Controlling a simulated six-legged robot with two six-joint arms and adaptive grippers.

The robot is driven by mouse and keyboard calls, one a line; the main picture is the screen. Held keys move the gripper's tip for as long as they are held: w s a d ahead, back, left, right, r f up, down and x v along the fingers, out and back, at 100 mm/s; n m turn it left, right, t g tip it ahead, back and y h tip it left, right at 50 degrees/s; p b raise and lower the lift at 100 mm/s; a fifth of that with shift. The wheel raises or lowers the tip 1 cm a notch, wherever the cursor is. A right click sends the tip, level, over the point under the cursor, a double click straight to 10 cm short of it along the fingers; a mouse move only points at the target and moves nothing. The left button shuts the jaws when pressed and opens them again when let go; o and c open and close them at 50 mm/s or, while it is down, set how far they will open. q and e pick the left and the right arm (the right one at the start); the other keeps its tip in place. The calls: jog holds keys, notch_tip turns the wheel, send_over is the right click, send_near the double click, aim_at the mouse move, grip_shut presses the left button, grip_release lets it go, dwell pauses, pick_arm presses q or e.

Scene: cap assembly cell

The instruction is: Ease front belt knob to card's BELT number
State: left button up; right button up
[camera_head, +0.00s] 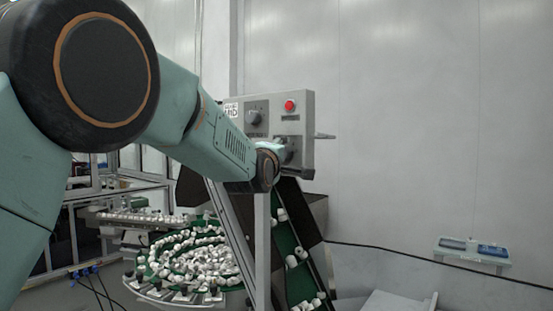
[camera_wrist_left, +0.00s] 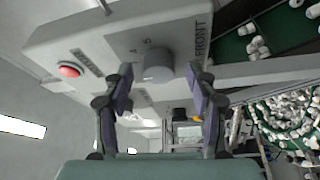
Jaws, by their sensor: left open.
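The front belt knob (camera_wrist_left: 158,68) is a grey round knob on the grey control box, next to the printed word FRONT in the left wrist view. Small digits are printed beside it. My left gripper (camera_wrist_left: 160,80) is open, with one purple-padded finger on each side of the knob; I cannot tell whether either touches it. In the head view my left gripper (camera_head: 284,152) is at the lower part of the control box (camera_head: 302,128), and the front knob is hidden there. A white card (camera_head: 231,109) at the box's upper left shows partly legible print; I cannot read a BELT number.
The box also carries another dark knob (camera_head: 256,118) and a red button (camera_head: 289,105). Below, a green inclined conveyor (camera_head: 286,240) carries white caps, beside a round feeder (camera_head: 195,262) full of caps. A small shelf (camera_head: 474,253) is on the right wall.

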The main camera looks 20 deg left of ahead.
pick_arm(q)
jog(key=s, duration=1.2)
jog(key=shift+d+f, duration=0.25)
jog(key=shift+f, duration=0.15)
jog(key=shift+w, duration=0.15)
jog(key=s+a+f+m+g+b, duration=0.1)
jog(key=s+f+m+g+b, duration=0.3)
jog(key=f, duration=1.1)
jog(key=s+f+m+g+b, duration=0.15)
jog(key=f+m, duration=0.35)
jog(key=f, duration=0.9)
jog(key=s+a+f+m+g+b, duration=0.1)
jog(key=s+f+m+g+b, duration=0.3)
jog(key=f, duration=1.1)
jog(key=s+f+m+g+b, duration=0.1)
jog(key=s+f+g+b, duration=0.3)
jog(key=s+f, duration=1.3)
jog(key=s+f+m+g+b, duration=0.2)
jog(key=s+f+g+b, duration=0.3)
jog(key=s+f+b, duration=0.5)
jog(key=s+f, duration=0.4)
jog(key=f, duration=0.3)
jog(key=s+f, duration=0.4)
jog(key=f, duration=0.3)
jog(key=shift+s+f+h+b, duration=0.2)
jog(key=shift+f+h+b, duration=0.1)
jog(key=shift+f, duration=0.1)
